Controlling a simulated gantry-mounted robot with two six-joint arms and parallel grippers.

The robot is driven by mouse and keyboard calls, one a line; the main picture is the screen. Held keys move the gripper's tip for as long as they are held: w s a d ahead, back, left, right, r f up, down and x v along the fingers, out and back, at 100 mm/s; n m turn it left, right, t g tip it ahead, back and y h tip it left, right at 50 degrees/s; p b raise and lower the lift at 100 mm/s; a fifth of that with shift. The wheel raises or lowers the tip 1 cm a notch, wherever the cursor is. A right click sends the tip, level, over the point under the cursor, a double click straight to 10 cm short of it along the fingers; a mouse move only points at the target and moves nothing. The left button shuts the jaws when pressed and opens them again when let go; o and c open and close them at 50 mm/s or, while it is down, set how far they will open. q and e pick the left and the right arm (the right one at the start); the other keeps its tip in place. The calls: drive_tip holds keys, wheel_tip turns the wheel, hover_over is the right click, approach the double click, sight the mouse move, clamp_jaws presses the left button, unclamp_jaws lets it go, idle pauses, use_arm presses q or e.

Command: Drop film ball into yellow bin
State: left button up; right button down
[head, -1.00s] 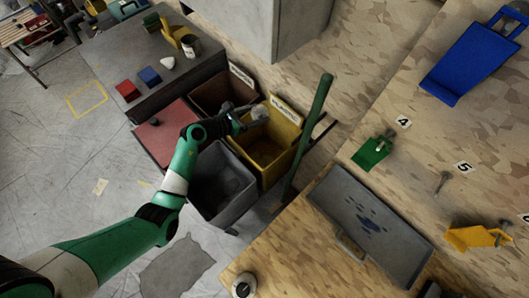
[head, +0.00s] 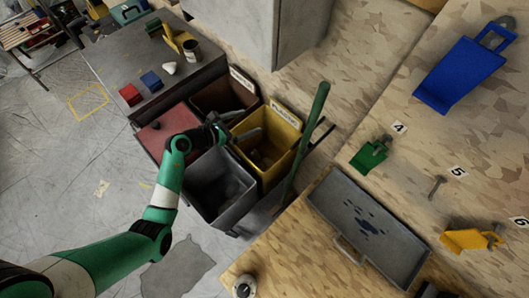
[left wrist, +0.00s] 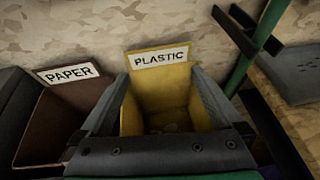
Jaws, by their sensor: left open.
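The yellow bin (head: 288,146) stands in a cluster of bins in the head view, and its label reads PLASTIC in the left wrist view (left wrist: 158,84). My left gripper (head: 246,125) is over the yellow bin's left side, with its fingers spread wide and nothing between them. In the left wrist view the two fingers (left wrist: 158,100) frame the yellow bin. A faint, pale, rounded shape, apparently the film ball (left wrist: 170,127), lies low inside the yellow bin. My right gripper is not in view.
A brown PAPER bin (left wrist: 48,112), a grey bin (head: 219,187) and a red-lidded bin (head: 163,138) adjoin the yellow one. A green pole (head: 308,130) rises close to its right. A grey tray (head: 345,235) lies on the wooden surface to the right.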

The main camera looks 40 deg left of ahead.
use_arm(q)
drive_tip(key=p+v, duration=0.1)
drive_tip(key=v, duration=0.5)
drive_tip(key=shift+s+r, duration=0.2)
drive_tip(key=shift+s, duration=0.15)
